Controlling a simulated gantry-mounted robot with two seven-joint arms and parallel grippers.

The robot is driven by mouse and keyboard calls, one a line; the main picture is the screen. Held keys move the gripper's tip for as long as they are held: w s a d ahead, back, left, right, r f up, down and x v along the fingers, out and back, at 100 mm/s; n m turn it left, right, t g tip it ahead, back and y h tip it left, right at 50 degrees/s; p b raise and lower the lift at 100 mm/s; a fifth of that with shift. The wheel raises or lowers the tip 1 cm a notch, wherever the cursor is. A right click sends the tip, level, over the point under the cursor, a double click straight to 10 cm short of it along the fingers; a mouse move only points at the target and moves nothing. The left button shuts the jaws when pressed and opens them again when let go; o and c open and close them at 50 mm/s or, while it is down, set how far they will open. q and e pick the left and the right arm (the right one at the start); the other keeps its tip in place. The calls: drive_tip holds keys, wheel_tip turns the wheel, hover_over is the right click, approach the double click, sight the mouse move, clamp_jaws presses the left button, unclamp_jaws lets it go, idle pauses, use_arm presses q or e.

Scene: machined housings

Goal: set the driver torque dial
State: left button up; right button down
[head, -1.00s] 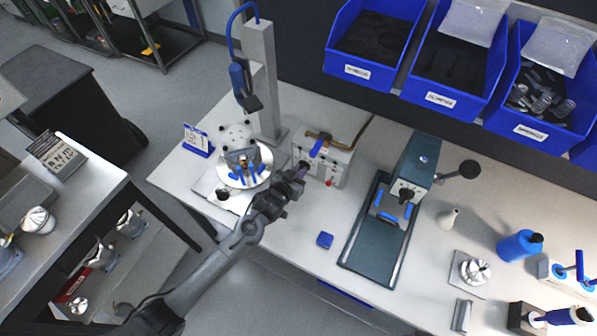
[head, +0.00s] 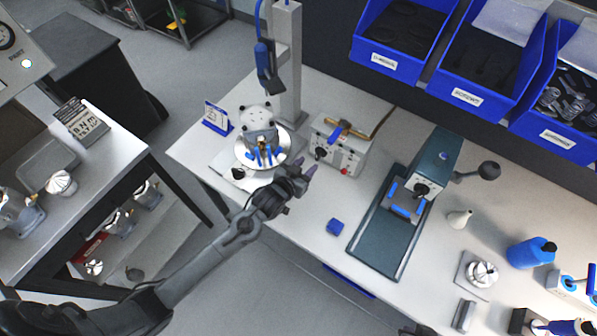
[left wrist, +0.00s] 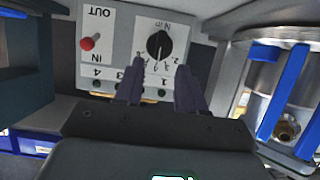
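The driver controller is a pale box (head: 340,147) on the bench. Its front panel carries a black torque dial (head: 320,153) and a red toggle (head: 345,171). In the left wrist view the panel appears upside down, with the dial (left wrist: 158,44) marked "N·m" and the red toggle (left wrist: 87,44) between "OUT" and "IN". I cannot read the dial's setting clearly. My left gripper (head: 305,173) is in front of the panel, apart from the dial. Its two fingers (left wrist: 159,82) are spread with nothing between them. My right gripper is not in view.
A housing (head: 260,130) with blue clamps sits on a round plate left of the controller, beneath a blue driver (head: 266,66) on a post. A green press (head: 425,175) stands to the right. Blue bins (head: 480,60) hang above.

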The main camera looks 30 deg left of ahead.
use_arm(q)
drive_tip(key=v, duration=0.4)
drive_tip(key=shift+s+r, duration=0.1)
drive_tip(key=shift+s, duration=0.05)
drive_tip(key=shift+n+g, duration=0.3)
drive_tip(key=shift+g, duration=0.1)
drive_tip(key=s+f, duration=0.3)
drive_tip(key=s, duration=0.1)
drive_tip(key=shift+s+d+f, duration=0.1)
drive_tip(key=shift+s+f, duration=0.05)
drive_tip(key=shift+f, duration=0.25)
drive_tip(key=shift+n+g, duration=0.3)
drive_tip(key=shift+g, duration=0.5)
drive_tip(key=s, duration=0.6)
drive_tip(key=shift+s, duration=0.15)
drive_tip(key=s+a+r+m+g+y, duration=0.1)
drive_tip(key=s+r+g, duration=0.25)
drive_tip(key=s, duration=0.35)
drive_tip(key=s+a+r+m+g, duration=0.1)
drive_tip(key=s+r+g, duration=0.1)
drive_tip(key=s+g, duration=0.35)
wheel_tip(320, 180, up, 21)
drive_tip(key=s+t+p, duration=0.1)
drive_tip(key=s+p, duration=0.1)
drive_tip(key=p, duration=2)
drive_tip(key=shift+s+a+t, duration=0.25)
drive_tip(key=shift+t, duration=0.05)
